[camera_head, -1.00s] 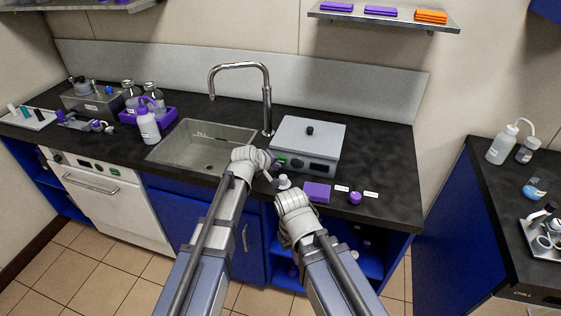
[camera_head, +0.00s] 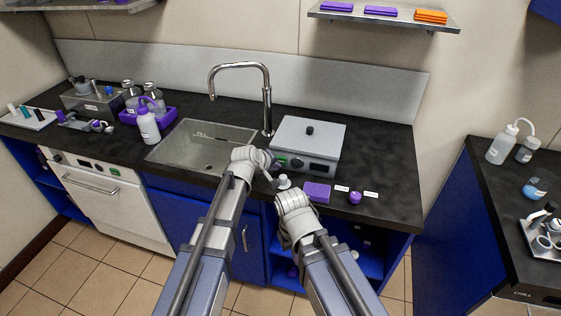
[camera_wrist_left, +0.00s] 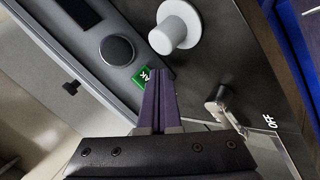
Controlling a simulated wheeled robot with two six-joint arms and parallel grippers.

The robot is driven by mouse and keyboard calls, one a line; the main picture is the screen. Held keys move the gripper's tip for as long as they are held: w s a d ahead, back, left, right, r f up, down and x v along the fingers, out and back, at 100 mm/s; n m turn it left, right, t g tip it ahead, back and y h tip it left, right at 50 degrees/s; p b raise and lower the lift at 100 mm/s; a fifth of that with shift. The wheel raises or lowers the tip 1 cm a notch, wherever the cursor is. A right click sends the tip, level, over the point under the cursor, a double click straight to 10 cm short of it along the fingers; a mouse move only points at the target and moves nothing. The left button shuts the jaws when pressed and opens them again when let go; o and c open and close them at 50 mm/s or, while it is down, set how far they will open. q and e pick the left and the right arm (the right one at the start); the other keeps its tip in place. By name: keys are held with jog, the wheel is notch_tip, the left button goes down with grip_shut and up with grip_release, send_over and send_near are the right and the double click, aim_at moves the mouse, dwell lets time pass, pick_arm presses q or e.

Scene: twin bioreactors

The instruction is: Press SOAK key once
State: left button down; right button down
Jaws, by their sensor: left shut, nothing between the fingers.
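The grey lidded box (camera_head: 310,142) stands on the counter right of the sink. In the left wrist view its front panel shows a green key (camera_wrist_left: 142,79) with partly covered white letters ending in "AK", beside a round black knob (camera_wrist_left: 117,50). My left gripper (camera_wrist_left: 160,73) is shut and empty, its dark fingertips at the edge of the green key. I cannot tell whether they touch it. In the head view my left gripper (camera_head: 272,167) is at the box's front left corner. My right arm's wrist shows in front of the counter; its fingertips are hidden.
A small pale knobbed object (camera_head: 283,182) stands close in front of the box. A purple block (camera_head: 316,192) and a purple round piece (camera_head: 355,197) lie to its right. The sink (camera_head: 203,145) and tap (camera_head: 267,100) are to the left. The counter's right end is clear.

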pick_arm(q)
jog(key=shift+w, duration=0.1)
jog(key=shift+w+d, duration=0.15)
jog(key=shift+w, duration=0.15)
jog(key=shift+w+d, duration=0.1)
jog(key=shift+w, duration=0.3)
dwell(0.7)
jog(key=shift+s, duration=0.1)
dwell(0.3)
jog(key=shift+s+a, duration=0.25)
jog(key=shift+s, duration=0.45)
jog(key=shift+s+a, duration=0.25)
jog(key=shift+s, duration=0.55)
jog(key=shift+s+a, duration=0.3)
jog(key=shift+s, duration=0.5)
jog(key=shift+s+a, duration=0.25)
jog(key=shift+s, duration=0.55)
